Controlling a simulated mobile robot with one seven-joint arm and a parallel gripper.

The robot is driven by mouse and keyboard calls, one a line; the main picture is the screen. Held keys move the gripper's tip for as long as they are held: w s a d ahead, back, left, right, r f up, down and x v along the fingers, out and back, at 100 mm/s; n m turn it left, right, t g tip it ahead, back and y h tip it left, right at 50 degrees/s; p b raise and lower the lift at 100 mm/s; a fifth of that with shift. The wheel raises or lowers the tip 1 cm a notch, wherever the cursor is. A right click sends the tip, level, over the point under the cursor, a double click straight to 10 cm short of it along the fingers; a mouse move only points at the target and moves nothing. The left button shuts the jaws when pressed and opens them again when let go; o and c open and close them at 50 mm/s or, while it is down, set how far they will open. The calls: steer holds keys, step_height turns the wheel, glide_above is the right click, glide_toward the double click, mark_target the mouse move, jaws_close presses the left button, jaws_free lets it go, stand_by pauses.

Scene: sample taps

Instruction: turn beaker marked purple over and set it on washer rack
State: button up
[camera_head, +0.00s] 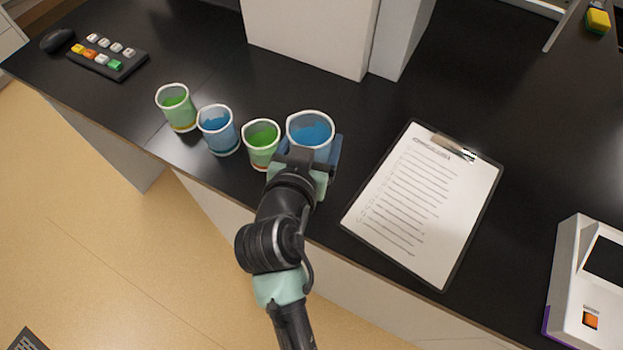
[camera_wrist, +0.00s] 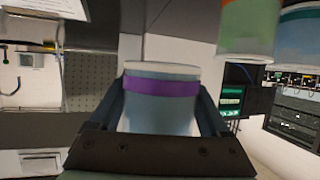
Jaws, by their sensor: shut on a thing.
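My gripper (camera_head: 308,160) is shut on a clear beaker (camera_head: 310,121) with blue contents, at the right end of a row of beakers. In the head view its mouth faces up, and it looks larger than its neighbours. The wrist view shows a purple band (camera_wrist: 160,87) around this beaker, between my two fingers. In the head view the gripper hides its lower part, so I cannot tell whether it touches the bench. I cannot make out a washer rack for certain in either view.
Left of it stand a green beaker (camera_head: 262,146), a blue one (camera_head: 218,131) and another green one (camera_head: 177,108). A clipboard (camera_head: 425,205) lies to the right. A white block (camera_head: 312,35) stands behind. A white device (camera_head: 590,285) sits far right.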

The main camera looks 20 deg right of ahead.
steer(key=shift+s+f, duration=0.1)
steer(key=shift+f, duration=0.1)
step_height(320, 180, down, 9)
steer(key=shift+f+b, duration=0.15)
steer(key=shift+b, duration=0.2)
steer(key=shift+f, duration=0.2)
steer(key=o, duration=1.2)
steer(key=shift+c, duration=0.2)
steer(key=shift+r, duration=0.1)
